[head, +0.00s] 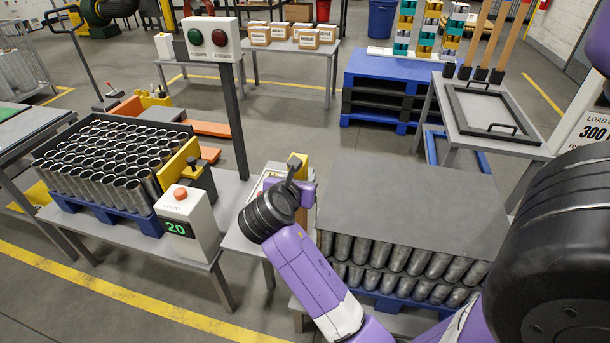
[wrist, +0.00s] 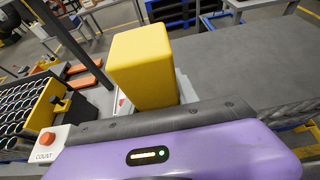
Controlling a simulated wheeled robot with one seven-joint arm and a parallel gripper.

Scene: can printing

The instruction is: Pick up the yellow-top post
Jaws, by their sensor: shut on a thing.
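The yellow-top post shows a small yellow block (head: 297,159) at my gripper in the head view. In the wrist view its yellow top (wrist: 142,65) stands large and upright just beyond the gripper's dark edge. My gripper (head: 291,182) is shut on the post, above a small light table between the can table and the covered stack. The gripper body hides the lower part of the post, so I cannot tell whether its foot touches anything.
At left, a tray of open cans (head: 100,158) stands beside a count box (head: 186,222) reading 20. At right, a grey sheet (head: 410,205) covers stacked cans. Blue and black pallets (head: 385,90) stand behind.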

